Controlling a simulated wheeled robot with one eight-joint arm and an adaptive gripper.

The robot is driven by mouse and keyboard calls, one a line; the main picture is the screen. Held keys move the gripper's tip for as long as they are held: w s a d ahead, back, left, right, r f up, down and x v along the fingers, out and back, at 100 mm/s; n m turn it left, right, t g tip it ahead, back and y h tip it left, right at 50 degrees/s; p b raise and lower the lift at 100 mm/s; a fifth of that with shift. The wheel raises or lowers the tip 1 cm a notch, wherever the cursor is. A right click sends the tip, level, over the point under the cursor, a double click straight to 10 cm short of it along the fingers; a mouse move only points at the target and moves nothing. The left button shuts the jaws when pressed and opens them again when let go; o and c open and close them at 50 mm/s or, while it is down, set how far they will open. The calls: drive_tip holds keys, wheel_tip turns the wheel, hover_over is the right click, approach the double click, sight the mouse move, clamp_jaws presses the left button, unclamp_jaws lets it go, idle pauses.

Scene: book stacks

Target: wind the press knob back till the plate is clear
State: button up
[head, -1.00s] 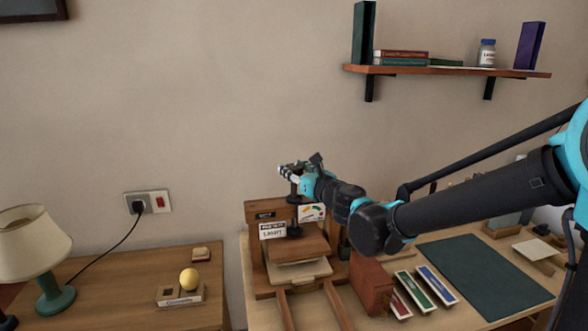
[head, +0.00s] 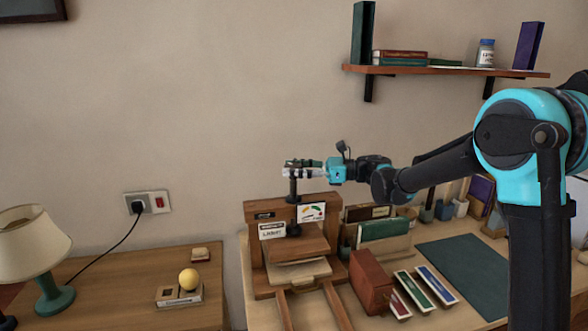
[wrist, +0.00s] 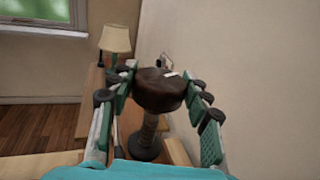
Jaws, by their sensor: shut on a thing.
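The wooden press (head: 256,216) stands on the desk at the centre, with a dark upright screw (head: 292,190) at its top. A brown press plate (head: 312,240) sits inside the frame, above a pale board or block (head: 298,271). I cannot tell whether they touch. My gripper (head: 290,168) is level at the screw's top, coming from the right. In the wrist view a round dark brown knob (wrist: 160,92) with a pale mark sits between the two green-padded fingers, which are shut on it. In the head view the fingers mostly hide the knob.
A small dial gauge (head: 312,211) and a label (head: 272,230) are on the press front. A red-brown block (head: 370,282) and several coloured strips lie to the right, beside a dark green mat (head: 466,272). A shelf (head: 450,70) hangs above. A lamp (head: 36,240) stands left.

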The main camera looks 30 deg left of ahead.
sight(293, 165)
drive_tip(key=n+g+h, duration=0.1)
drive_tip(key=n+g, duration=0.1)
drive_tip(key=g, duration=0.1)
drive_tip(key=n+g+h, duration=0.2)
drive_tip(key=shift+f+g+h, duration=0.2)
drive_tip(key=shift+g+h, duration=0.1)
drive_tip(key=shift+g, duration=0.1)
drive_tip(key=shift+s+n+g+h, duration=0.1)
drive_tip(key=shift+n+g+h, duration=1.3)
drive_tip(key=shift+n+h, duration=0.4)
drive_tip(key=o, duration=1.2)
drive_tip(key=shift+r, duration=0.1)
drive_tip(key=shift+c, duration=0.2)
wheel_tip(293, 165, up, 10)
drive_tip(key=shift+c, duration=0.5)
